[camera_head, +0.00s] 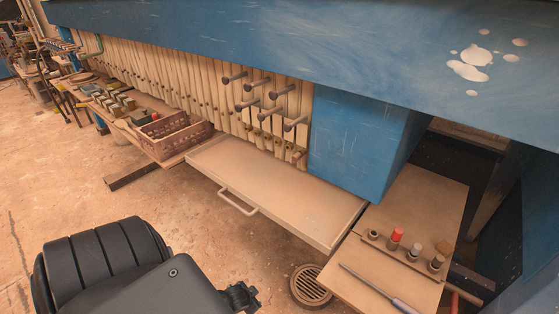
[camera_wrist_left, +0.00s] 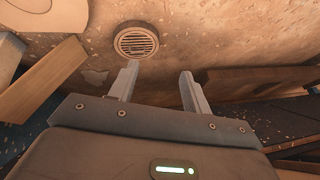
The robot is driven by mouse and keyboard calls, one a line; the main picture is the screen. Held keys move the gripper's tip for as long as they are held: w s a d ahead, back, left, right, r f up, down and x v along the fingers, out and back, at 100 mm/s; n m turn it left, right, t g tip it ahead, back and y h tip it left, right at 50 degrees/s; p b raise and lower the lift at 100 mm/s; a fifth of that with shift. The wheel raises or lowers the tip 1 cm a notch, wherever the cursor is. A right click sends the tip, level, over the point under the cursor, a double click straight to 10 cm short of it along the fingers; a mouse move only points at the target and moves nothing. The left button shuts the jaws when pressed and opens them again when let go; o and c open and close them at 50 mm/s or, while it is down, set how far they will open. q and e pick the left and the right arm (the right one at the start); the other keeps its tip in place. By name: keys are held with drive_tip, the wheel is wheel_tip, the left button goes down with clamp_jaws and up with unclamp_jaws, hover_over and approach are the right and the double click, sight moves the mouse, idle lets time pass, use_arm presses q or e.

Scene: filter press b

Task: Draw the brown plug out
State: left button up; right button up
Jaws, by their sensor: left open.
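A short row of small plugs stands in a holder strip (camera_head: 408,262) on the tan board at the lower right of the head view. A brown plug (camera_head: 445,247) seems to be at the right end, close to a grey-topped one; it is small and partly overlapped. A red-capped plug (camera_head: 396,235) and a pale-topped plug (camera_head: 415,249) stand to its left. My left gripper (camera_wrist_left: 159,70) is open and empty in the left wrist view, over the floor and apart from the plugs. Its fingers are not clear in the head view. My right gripper is not in view.
A screwdriver-like tool (camera_head: 375,287) lies on the board in front of the holder. A blue post (camera_head: 355,145) and beam rise behind. A shallow tray with a handle (camera_head: 275,195) is left of the board. A round floor drain (camera_head: 310,286) lies below.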

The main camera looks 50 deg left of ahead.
use_arm(q)
drive_tip(key=w+a+r+t+p, duration=0.15)
drive_tip(key=w+r, duration=0.35)
drive_tip(key=r, duration=0.6)
drive_tip(key=w+r+t+y, duration=0.15)
drive_tip(key=w+r, duration=0.35)
drive_tip(key=r, duration=0.5)
drive_tip(key=w+a+r+t+h+p, duration=0.15)
drive_tip(key=w+r, duration=0.35)
drive_tip(key=r, duration=0.6)
drive_tip(key=t+y+p, duration=0.1)
drive_tip(key=t, duration=0.3)
approach(294, 158)
drive_tip(key=shift+n+g, duration=0.25)
drive_tip(key=shift+n, duration=0.05)
drive_tip(key=x, duration=0.9)
drive_tip(key=shift+w+d+r, duration=0.1)
drive_tip(key=shift+w+r, duration=0.05)
drive_tip(key=shift+r, duration=0.05)
drive_tip(key=shift+w+f, duration=0.2)
drive_tip(key=shift+w, duration=0.2)
